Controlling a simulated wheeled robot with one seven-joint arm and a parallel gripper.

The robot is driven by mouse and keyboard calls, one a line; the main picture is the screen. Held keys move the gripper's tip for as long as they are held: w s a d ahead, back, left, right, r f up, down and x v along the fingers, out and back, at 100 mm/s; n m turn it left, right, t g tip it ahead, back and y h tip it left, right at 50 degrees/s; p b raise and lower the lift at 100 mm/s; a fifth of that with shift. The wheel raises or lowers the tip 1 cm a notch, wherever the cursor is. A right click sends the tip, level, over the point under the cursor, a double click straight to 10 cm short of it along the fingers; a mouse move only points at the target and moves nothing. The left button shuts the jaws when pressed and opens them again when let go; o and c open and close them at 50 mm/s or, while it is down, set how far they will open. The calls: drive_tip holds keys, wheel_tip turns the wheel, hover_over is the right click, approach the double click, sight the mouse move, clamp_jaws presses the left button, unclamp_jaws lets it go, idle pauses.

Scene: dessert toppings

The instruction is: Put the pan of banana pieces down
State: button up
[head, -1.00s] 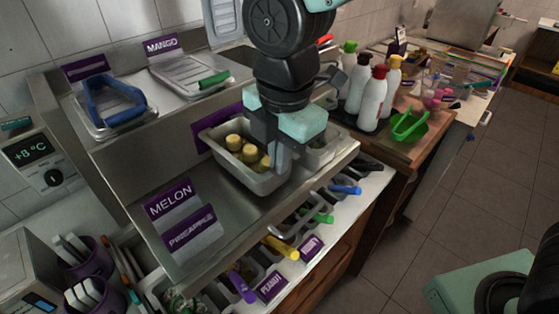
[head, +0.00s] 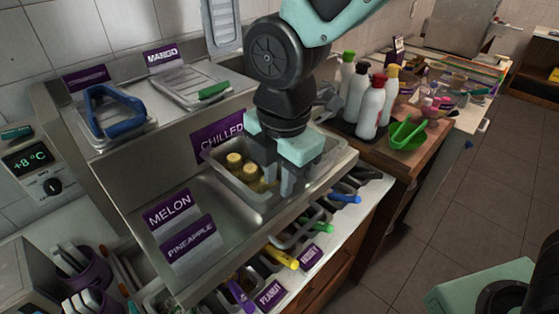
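The grey pan of banana pieces (head: 226,172) sits low in the steel counter's opening, in front of the CHILLED label. Several yellow banana pieces (head: 236,162) show in its left part. My gripper (head: 279,182) points down over the pan's right part. Its two grey fingers show apart, with a gap between them, by the pan's right side. Whether they still touch the pan wall cannot be told. The fingers and hand hide part of the pan's right side.
MELON (head: 168,210) and PINEAPPLE (head: 189,240) labels stand on the steel counter at left. A blue-handled lid (head: 112,112) and a green-handled lid (head: 196,88) lie behind. Topping bins with coloured handles line the front.

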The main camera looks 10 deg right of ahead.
wheel_tip(320, 180, up, 12)
drive_tip(key=b, duration=0.2)
drive_tip(key=s+d+f+m, duration=0.3)
drive_tip(key=s+f+m, duration=0.3)
drive_tip(key=m, duration=0.2)
drive_tip(key=s+d+f+m, duration=0.4)
drive_tip(key=s+f+m, duration=0.2)
drive_tip(key=m, duration=0.3)
drive_tip(key=shift+f+g, duration=0.3)
drive_tip(key=shift+f, duration=0.35)
wheel_tip(320, 180, down, 3)
drive_tip(key=b, duration=0.2)
drive_tip(key=shift+f+b, duration=0.1)
drive_tip(key=shift+b, duration=0.3)
